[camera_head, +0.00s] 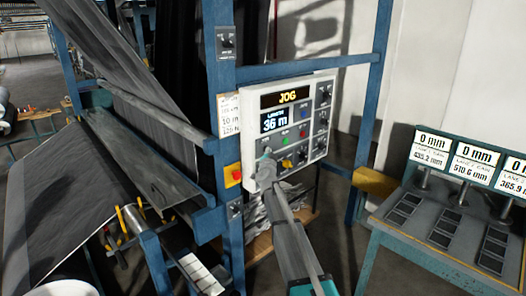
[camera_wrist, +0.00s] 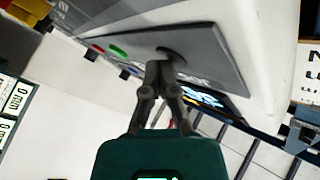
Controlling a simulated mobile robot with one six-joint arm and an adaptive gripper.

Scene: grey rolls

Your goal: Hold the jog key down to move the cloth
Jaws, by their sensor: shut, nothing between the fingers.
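The control panel (camera_head: 318,145) is a pale box on a blue post. Its upper display (camera_head: 286,96) reads JOG and a screen (camera_head: 275,120) reads length 36 m. My gripper (camera_head: 266,158) is shut and empty, with its tips at the panel's lower left. In the wrist view, the fingertips (camera_wrist: 162,62) meet or nearly meet the panel face (camera_wrist: 140,48) beside a dark round spot (camera_wrist: 178,52). The gripper hides most of that spot, and I cannot tell whether the key is pressed. The dark grey cloth (camera_head: 75,170) slopes down over the machine at left.
A red button on a yellow box (camera_head: 233,175) is on the blue post left of my gripper. A bench with gauges (camera_head: 440,225) stands at right.

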